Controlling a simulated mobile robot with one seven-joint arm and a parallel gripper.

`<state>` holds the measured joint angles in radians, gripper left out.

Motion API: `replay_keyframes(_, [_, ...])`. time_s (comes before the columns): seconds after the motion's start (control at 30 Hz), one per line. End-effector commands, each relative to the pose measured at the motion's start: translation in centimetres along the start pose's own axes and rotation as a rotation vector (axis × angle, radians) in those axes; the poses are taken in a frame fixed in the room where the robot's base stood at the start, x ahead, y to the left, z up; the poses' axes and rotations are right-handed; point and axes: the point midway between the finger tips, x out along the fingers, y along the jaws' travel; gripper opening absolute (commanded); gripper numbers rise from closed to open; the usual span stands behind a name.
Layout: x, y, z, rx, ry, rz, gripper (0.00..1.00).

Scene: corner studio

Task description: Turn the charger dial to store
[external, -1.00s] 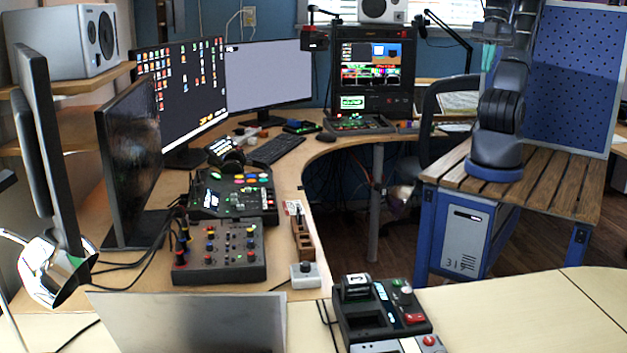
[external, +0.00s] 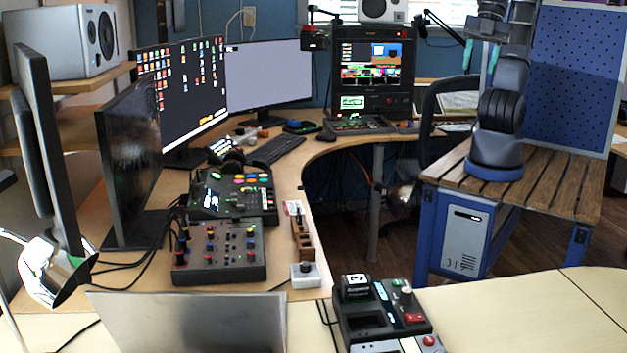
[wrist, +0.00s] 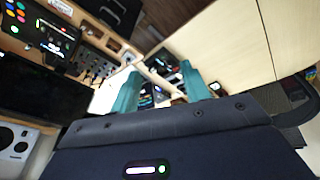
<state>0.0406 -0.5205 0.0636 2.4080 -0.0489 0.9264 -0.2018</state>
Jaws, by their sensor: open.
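The charger (external: 385,318) is a dark unit on the pale table at the bottom middle of the external view. It has a battery block marked 3 in one bay, a small lit screen and a red switch. A pale round knob (external: 406,290), which looks like its dial, stands near its back right corner; its setting is too small to read. My gripper (external: 480,57) is open and empty, high at the upper right, far from the charger. In the wrist view its teal fingers (wrist: 161,72) are spread, with a dark device, likely the charger, beyond them.
A small grey box with a black knob (external: 305,273) stands left of the charger. A mixer panel (external: 220,252) and a button console (external: 233,193) lie farther left. A slatted wooden bench (external: 560,185) is under my arm. The pale table right of the charger is clear.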

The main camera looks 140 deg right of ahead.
Motion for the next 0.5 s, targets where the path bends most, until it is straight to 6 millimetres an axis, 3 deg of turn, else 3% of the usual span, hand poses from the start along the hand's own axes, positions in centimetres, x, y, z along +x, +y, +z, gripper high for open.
replay_keyframes(0.5, [7.2, 1.9, -11.6, -0.377, -0.112, -0.002, 0.46])
